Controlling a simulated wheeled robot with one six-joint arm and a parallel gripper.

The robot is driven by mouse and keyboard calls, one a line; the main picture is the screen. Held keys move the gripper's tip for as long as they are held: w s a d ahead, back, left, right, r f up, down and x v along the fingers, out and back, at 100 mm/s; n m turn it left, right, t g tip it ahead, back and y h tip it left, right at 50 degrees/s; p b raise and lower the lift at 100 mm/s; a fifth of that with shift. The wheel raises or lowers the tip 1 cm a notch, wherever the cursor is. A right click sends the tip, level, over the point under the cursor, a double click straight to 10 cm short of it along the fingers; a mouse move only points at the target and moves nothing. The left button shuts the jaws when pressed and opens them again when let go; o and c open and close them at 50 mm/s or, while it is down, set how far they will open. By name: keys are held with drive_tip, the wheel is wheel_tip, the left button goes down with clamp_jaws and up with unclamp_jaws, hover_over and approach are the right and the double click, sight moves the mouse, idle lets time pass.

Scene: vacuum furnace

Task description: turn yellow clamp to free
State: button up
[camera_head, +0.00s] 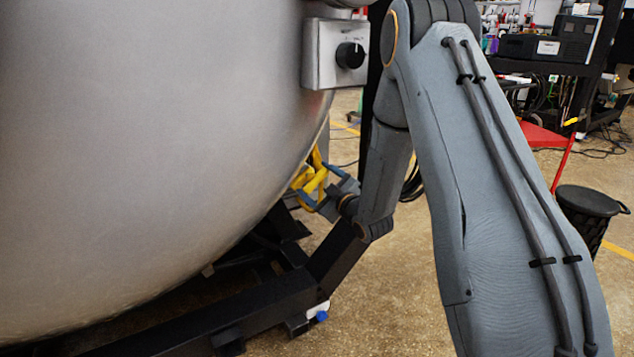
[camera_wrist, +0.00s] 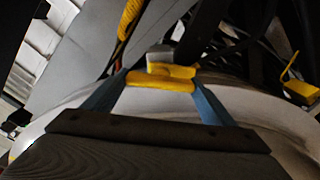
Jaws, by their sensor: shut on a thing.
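The yellow clamp (camera_head: 313,180) sits at the lower right edge of the big metal furnace vessel (camera_head: 150,150). My gripper (camera_head: 325,195) is at the clamp, its blue-grey fingers around the yellow part. In the wrist view the yellow clamp (camera_wrist: 160,83) lies between the tips of my two blue fingers (camera_wrist: 160,90), and the gripper is shut on it. A grey block shows just behind the yellow part in the wrist view. My arm and gripper hide part of the clamp in the head view.
A control box (camera_head: 336,53) with a black knob is fixed to the vessel above the clamp. A black frame (camera_head: 230,310) lies under the vessel. Another yellow piece (camera_wrist: 300,88) is at the right in the wrist view. A black bin (camera_head: 588,212) stands at the far right.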

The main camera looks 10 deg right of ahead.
drive_tip(key=shift+n, duration=1.1)
drive_tip(key=o, duration=1)
drive_tip(key=shift+o, duration=0.2)
drive_tip(key=shift+s, duration=0.1)
drive_tip(key=v, duration=0.7)
drive_tip(key=shift+s+p, duration=0.3)
